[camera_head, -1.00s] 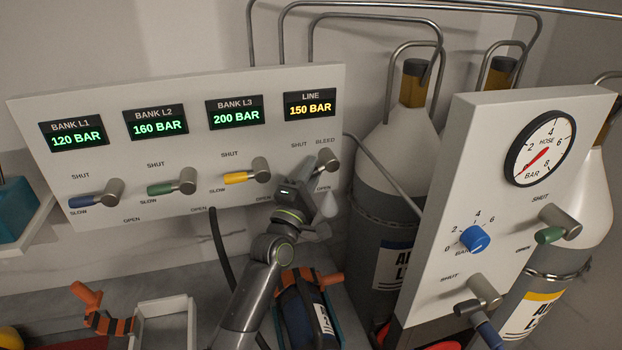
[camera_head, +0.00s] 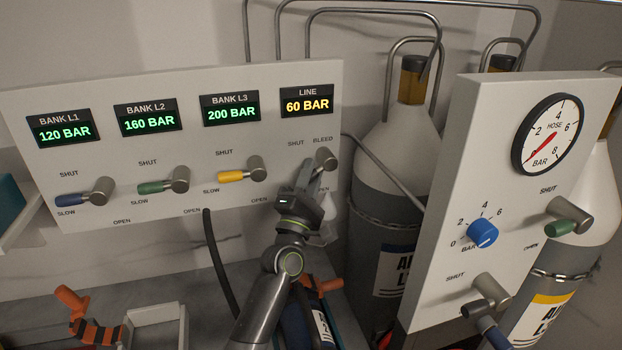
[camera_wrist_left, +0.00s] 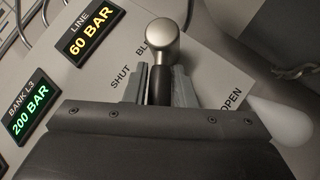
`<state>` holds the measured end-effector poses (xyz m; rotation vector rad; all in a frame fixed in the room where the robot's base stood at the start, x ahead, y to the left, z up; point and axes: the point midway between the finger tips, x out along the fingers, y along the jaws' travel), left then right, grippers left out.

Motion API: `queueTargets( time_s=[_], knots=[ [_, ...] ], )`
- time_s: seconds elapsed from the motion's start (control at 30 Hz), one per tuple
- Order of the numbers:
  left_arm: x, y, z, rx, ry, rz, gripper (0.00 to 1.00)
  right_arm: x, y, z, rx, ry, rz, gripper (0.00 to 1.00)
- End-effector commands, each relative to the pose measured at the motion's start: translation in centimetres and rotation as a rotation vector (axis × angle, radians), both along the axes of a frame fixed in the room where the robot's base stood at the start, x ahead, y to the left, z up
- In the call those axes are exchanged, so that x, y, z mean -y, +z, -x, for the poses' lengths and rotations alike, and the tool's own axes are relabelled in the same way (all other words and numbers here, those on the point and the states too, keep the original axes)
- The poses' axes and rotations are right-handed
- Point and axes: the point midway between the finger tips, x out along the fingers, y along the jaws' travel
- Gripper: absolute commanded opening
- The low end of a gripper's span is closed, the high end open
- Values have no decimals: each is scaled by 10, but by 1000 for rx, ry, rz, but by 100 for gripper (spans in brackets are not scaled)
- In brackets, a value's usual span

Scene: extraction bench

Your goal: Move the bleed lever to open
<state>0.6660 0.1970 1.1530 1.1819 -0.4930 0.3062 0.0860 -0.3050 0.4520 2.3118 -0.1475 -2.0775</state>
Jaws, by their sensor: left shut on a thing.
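The bleed lever (camera_head: 325,159) is at the right end of the bank panel (camera_head: 110,97), below the LINE display (camera_head: 308,105), which reads 60 BAR. My left gripper (camera_head: 308,176) reaches up to it from below. In the left wrist view, the lever's silver hub (camera_wrist_left: 163,44) stands past the fingertips. Its black handle (camera_wrist_left: 160,86) lies between the two fingers of my left gripper (camera_wrist_left: 160,80), which is shut on it. The handle points between the SHUT and OPEN labels. The gripper hides part of the lever in the head view. My right gripper is not in view.
Three bank levers, blue (camera_head: 72,200), green (camera_head: 153,188) and yellow (camera_head: 231,177), sit left on the same panel. A hose panel (camera_head: 480,150) with a gauge, blue knob and levers stands close on the right. Gas cylinders (camera_head: 398,160) stand behind.

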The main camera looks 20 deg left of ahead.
Motion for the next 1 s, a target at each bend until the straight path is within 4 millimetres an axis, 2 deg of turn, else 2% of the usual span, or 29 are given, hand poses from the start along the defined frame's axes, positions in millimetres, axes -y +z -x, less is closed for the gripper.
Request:
queueTargets(
  time_s=[0.03,0.57,0.6,0.73,1.0],
  knots=[
    [0,-5,0,-6,-1,3,0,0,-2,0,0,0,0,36],
    [0,-5,-1,-3,0,8,0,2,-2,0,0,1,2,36],
    [0,-5,-1,-3,0,8,26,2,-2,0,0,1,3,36],
    [0,-4,-1,-1,0,8,43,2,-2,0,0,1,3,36],
    [0,-2,0,2,0,8,45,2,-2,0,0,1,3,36]
  ],
)
